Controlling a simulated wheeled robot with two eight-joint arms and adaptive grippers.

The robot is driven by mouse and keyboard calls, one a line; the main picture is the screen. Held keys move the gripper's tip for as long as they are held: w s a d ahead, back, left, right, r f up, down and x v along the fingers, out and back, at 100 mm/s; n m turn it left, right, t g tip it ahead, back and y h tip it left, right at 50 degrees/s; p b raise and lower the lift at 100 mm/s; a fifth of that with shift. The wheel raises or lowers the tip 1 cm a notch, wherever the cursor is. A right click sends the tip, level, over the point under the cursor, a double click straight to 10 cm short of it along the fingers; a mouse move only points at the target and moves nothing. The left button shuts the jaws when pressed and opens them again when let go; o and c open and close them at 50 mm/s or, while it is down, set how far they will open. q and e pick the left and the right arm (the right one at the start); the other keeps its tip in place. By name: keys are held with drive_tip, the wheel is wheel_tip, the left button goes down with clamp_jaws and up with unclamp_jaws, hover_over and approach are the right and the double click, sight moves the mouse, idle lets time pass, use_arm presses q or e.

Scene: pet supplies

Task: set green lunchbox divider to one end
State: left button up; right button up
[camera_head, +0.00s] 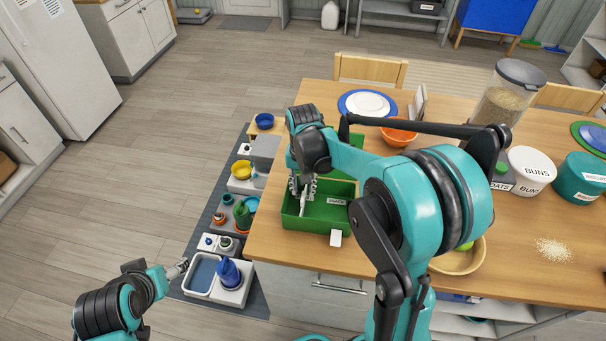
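The green lunchbox (318,222) sits open on the wooden table near its left edge, with a small label on an inner wall. More green, perhaps its lid, shows behind my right arm. My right gripper (302,190) points down into the left part of the box. Its fingers stand on both sides of a thin pale upright piece, apparently the divider (303,207), and seem shut on it. The divider's lower edge is inside the box; whether it touches the floor is unclear. My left gripper (178,268) is low at left, away from the table and empty; its finger gap is too small to judge.
A white tag (336,238) is at the box's front. An orange bowl (399,132), a blue-rimmed plate (367,104) and a wooden bowl (462,260) share the table (275,245). Canisters stand at right. A mat with bowls and trays lies left of the table.

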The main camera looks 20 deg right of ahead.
sight(303, 198)
wheel_tip(303, 198, up, 9)
drive_tip(key=shift+f, duration=0.2)
drive_tip(key=shift+s, duration=0.1)
idle(0.4)
drive_tip(key=s+a+f+n+t+b, duration=0.1)
drive_tip(key=s+f+n+t+b, duration=0.2)
drive_tip(key=s, duration=0.4)
drive_tip(key=s+a+f+n+t+b, duration=0.1)
drive_tip(key=s+f+n+t+b, duration=0.2)
drive_tip(key=s, duration=0.5)
drive_tip(key=shift+s+a+f+t, duration=0.3)
drive_tip(key=shift+a+f+t, duration=0.1)
drive_tip(key=shift+t, duration=0.2)
idle(1.0)
